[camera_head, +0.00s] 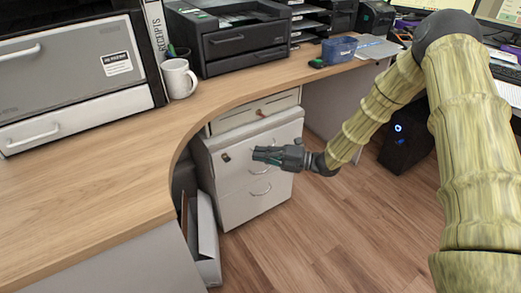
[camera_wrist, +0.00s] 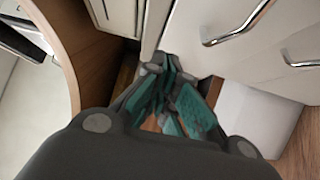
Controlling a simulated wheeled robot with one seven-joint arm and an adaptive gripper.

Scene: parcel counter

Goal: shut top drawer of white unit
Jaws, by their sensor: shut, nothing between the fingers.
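The white drawer unit (camera_head: 240,205) stands under the wooden counter. Its upper front (camera_head: 226,172) has a dark lock and sits forward of a shallow cream drawer (camera_head: 255,110) just under the counter; I cannot tell exactly how far it is pulled out. Two curved metal handles show on the unit, the upper one (camera_wrist: 238,27) and lower one (camera_wrist: 305,62) clear in the wrist view. My gripper (camera_head: 262,154) is shut and empty, in front of the upper front, hiding part of it. In the wrist view its teal-padded fingers (camera_wrist: 165,75) point towards the white fronts; contact is unclear.
The counter's curved edge (camera_head: 185,140) lies left of and above my gripper. A white mug (camera_head: 179,78), a black printer (camera_head: 235,42) and a blue container (camera_head: 339,49) stand on top. A dark computer case (camera_head: 405,140) stands right. Wooden floor (camera_head: 330,235) is open in front.

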